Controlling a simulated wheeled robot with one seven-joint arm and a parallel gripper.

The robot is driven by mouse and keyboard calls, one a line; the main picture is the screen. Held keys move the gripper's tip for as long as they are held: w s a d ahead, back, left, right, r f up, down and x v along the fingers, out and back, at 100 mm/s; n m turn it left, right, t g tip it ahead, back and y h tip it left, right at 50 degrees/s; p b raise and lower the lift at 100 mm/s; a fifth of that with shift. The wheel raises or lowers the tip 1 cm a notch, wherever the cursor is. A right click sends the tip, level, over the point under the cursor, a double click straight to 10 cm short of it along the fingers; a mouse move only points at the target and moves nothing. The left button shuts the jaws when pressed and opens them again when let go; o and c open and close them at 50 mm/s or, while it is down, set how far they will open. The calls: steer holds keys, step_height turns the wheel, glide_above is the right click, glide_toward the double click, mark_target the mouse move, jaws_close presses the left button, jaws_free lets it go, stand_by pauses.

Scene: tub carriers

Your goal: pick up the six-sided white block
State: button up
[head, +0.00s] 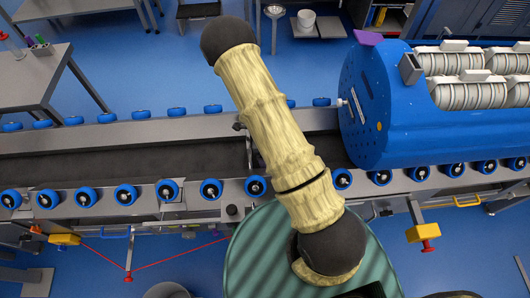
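I cannot make out a six-sided white block for certain. A small white piece (454,46) lies on top of the white ribbed canisters in the blue drum-shaped tub at the right; its number of sides is too small to tell. A similar white piece (475,75) lies nearer on the canisters. My arm, in a pale yellow sleeve with dark joints, crosses the middle of the view over the conveyor. My gripper is not in view.
The blue tub (374,110) rests on a conveyor (90,164) edged with blue rollers. A green ribbed round surface (258,250) is below my arm. A grey table (30,78) stands at left. A white pot (306,20) stands on a far shelf. The conveyor's left part is clear.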

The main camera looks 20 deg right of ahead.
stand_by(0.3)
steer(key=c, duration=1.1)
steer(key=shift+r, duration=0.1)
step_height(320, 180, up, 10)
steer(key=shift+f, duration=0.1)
